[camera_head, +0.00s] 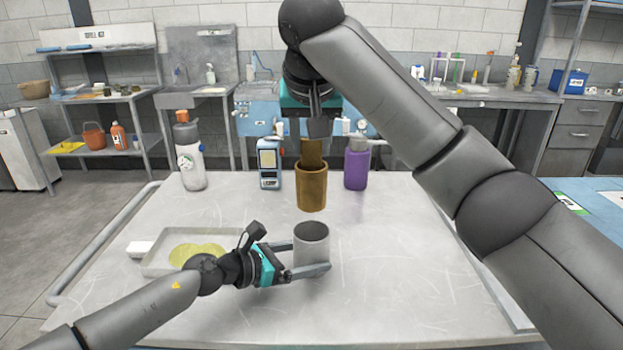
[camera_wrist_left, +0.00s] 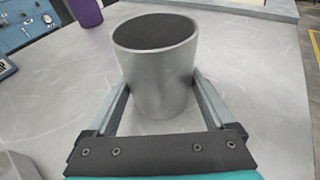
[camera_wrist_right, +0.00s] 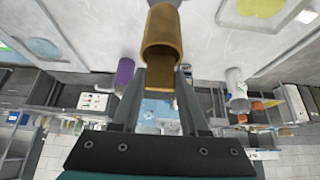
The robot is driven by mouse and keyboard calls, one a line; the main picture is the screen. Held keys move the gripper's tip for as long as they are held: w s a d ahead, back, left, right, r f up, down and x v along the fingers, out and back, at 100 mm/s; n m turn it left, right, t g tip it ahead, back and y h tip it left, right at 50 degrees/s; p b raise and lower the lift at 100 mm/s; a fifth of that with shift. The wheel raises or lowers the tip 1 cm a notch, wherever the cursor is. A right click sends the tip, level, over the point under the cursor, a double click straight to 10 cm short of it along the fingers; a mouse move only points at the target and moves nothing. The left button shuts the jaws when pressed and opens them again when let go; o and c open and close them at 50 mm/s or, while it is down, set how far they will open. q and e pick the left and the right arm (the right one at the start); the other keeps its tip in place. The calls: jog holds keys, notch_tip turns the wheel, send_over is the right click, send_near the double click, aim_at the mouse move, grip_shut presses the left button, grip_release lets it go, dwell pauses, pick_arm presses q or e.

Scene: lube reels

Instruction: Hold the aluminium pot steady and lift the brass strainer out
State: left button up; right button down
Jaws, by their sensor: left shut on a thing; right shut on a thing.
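The aluminium pot (camera_head: 312,256) stands upright on the grey table, and it also shows in the left wrist view (camera_wrist_left: 160,75). My left gripper (camera_head: 307,260) is shut on it, one finger on each side. The brass strainer (camera_head: 311,188) is a brown cup with a tall flat handle (camera_head: 312,153). My right gripper (camera_head: 318,128) points down and is shut on the upper end of this handle. The strainer hangs upright above the pot's rim, with a gap below it in the head view. The strainer also shows in the right wrist view (camera_wrist_right: 162,35). The pot's inside looks dark.
A shallow tray (camera_head: 155,264) with a yellow patch lies left of the pot, beside a white block (camera_head: 139,249). A white bottle (camera_head: 190,160), a blue-white device (camera_head: 269,163) and a purple bottle (camera_head: 356,165) stand at the back. The table's right side is clear.

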aim_at(312, 167)
jog(key=shift+r, duration=1.6)
pick_arm(q)
jog(key=o, duration=0.7)
